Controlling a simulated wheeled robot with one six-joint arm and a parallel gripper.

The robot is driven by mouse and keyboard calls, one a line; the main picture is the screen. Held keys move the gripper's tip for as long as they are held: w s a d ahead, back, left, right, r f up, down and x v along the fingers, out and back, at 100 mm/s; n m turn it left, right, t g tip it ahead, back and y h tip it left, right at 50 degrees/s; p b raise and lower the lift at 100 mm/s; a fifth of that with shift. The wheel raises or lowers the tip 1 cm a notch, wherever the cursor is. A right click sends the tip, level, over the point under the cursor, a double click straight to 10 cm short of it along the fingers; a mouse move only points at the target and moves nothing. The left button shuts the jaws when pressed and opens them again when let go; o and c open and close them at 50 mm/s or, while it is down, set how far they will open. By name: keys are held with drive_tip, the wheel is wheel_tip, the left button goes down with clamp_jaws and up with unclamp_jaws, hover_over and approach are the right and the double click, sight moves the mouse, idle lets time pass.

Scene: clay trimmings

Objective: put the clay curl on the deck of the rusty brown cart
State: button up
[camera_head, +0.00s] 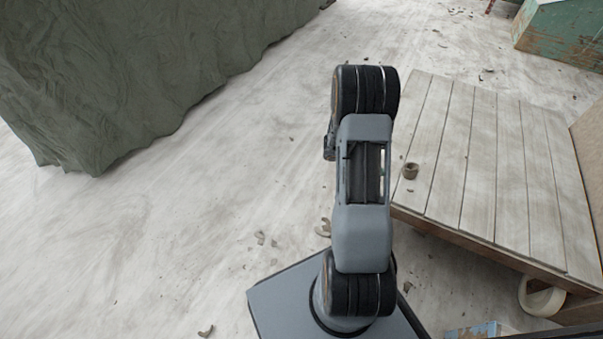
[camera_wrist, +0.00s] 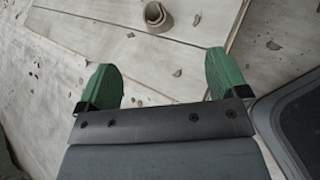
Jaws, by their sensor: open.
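The clay curl (camera_head: 410,170), a small brown-grey rolled ring, sits on the pale plank deck near its left edge. It also shows at the top of the wrist view (camera_wrist: 158,17), standing on the boards. The rusty brown cart (camera_head: 480,160) has a pale plank deck over a brown frame, and its deck corner shows in the wrist view (camera_wrist: 205,30). My gripper (camera_wrist: 165,80) has two green fingers, spread wide and empty. The curl lies beyond the fingertips, apart from them. In the head view my arm hides the gripper.
Several clay scraps lie on the pale floor, including a larger curved one (camera_head: 323,228) beside my base. A dark green draped cover (camera_head: 120,70) stands at the left. A green box (camera_head: 560,35) stands at the top right. Open floor lies left of the cart.

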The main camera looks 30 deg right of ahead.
drive_tip(key=s+a+r+m+t+y, duration=0.2)
drive_tip(key=a+r+m+y, duration=0.2)
drive_tip(key=a, duration=0.7)
drive_tip(key=s+a+r+m+t+y, duration=0.1)
drive_tip(key=a+r+m+t+y, duration=0.1)
drive_tip(key=a+r+m+y, duration=0.2)
drive_tip(key=s+a+r+m+t+y, duration=0.2)
drive_tip(key=a+r, duration=0.6)
drive_tip(key=a, duration=0.9)
drive_tip(key=shift+s+a+r+m+y, duration=0.35)
drive_tip(key=shift+m+y, duration=0.55)
drive_tip(key=shift+y, duration=0.1)
